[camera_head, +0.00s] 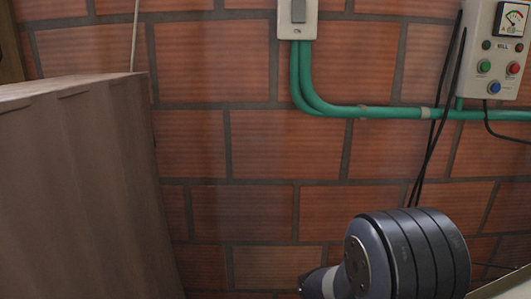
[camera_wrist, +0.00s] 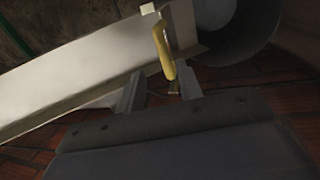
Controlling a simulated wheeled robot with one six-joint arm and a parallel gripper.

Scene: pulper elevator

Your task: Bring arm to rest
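My gripper (camera_wrist: 160,88) shows in the wrist view, with its two fingers apart and a clear gap between them. It is open, and I see nothing held. A yellow handle-like piece (camera_wrist: 164,52) on a pale beam or chute (camera_wrist: 80,75) lies just beyond the fingertips. I cannot tell whether the fingers touch the beam. In the head view a dark ribbed joint of my arm (camera_head: 415,255) shows at the lower right. The gripper itself is outside that view.
A brick wall (camera_head: 260,150) fills the head view's background. It carries a switch (camera_head: 297,12), green conduit (camera_head: 385,112) and a control box with buttons and a gauge (camera_head: 497,50). A large brown box-like body (camera_head: 75,190) stands at left. A grey round form (camera_wrist: 232,30) shows in the wrist view.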

